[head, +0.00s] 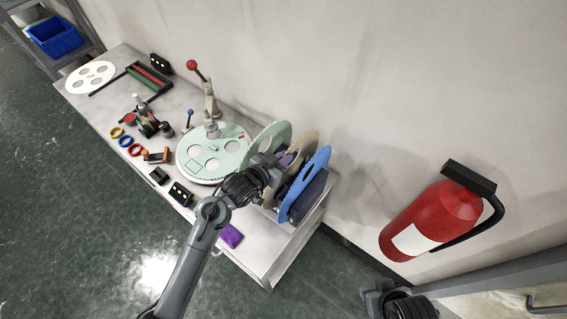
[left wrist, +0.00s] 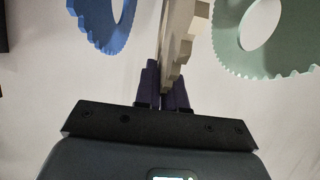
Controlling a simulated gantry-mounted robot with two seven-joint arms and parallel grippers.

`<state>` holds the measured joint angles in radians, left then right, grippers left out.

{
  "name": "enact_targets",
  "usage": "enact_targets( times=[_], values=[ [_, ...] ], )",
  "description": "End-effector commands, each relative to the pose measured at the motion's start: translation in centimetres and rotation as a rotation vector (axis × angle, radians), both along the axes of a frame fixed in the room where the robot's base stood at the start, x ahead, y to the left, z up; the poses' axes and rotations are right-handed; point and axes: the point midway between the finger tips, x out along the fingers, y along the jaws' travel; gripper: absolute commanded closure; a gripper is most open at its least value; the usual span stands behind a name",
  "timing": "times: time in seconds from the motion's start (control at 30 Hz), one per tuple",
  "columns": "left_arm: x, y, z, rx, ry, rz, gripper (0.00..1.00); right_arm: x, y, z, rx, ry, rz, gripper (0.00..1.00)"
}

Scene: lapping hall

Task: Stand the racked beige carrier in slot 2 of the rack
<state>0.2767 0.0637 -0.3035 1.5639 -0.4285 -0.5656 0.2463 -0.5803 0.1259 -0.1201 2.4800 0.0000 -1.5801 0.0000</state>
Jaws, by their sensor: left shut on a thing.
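The beige carrier (head: 304,143) is a toothed disc standing roughly on edge between the mint-green carrier (head: 268,138) and the blue carrier (head: 312,175) at the rack. The dark rack (head: 309,197) is mostly hidden behind the discs and my arm. My left gripper (head: 285,160) is shut on the beige carrier. In the left wrist view the purple fingers (left wrist: 164,92) pinch the edge of the beige carrier (left wrist: 179,38), with blue left and green right, both apart from it. The carrier's lower edge and slot are hidden. My right gripper (head: 374,294) is at the bottom right, partly cut off, away from the table.
A lapping machine's mint-green plate (head: 208,160) lies left of the rack, with a red-knobbed lever (head: 192,65) behind. A white carrier (head: 91,77), coloured rings (head: 126,141) and a purple block (head: 231,236) lie on the table. A fire extinguisher (head: 432,220) hangs right.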

Motion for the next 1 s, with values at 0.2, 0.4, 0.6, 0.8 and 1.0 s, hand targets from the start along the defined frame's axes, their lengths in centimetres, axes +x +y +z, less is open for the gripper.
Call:
enact_targets(
  times=[0.2, 0.4, 0.6, 0.8, 1.0],
  values=[
    [0.1, 0.0, 4.0, -0.003, -0.010, 0.000, 1.00, 0.0, 0.0, -0.3, 0.000, 0.000, 0.000, 0.57],
    [0.1, 0.0, 7.4, -0.003, -0.009, 0.000, 1.00, 0.0, 0.0, -0.5, 0.001, 0.000, -0.001, 0.57],
    [0.1, 0.0, 10.4, -0.004, -0.008, 0.001, 1.00, 0.0, 0.1, -0.5, 0.006, 0.000, -0.004, 0.57],
    [0.1, 0.0, 12.6, -0.003, -0.008, -0.001, 1.00, 0.0, 0.2, -0.4, 0.010, -0.001, -0.006, 0.57],
    [0.1, -0.1, 14.0, -0.004, -0.006, -0.003, 1.00, 0.0, 0.2, -0.4, 0.010, -0.001, -0.006, 0.57]
  ],
)
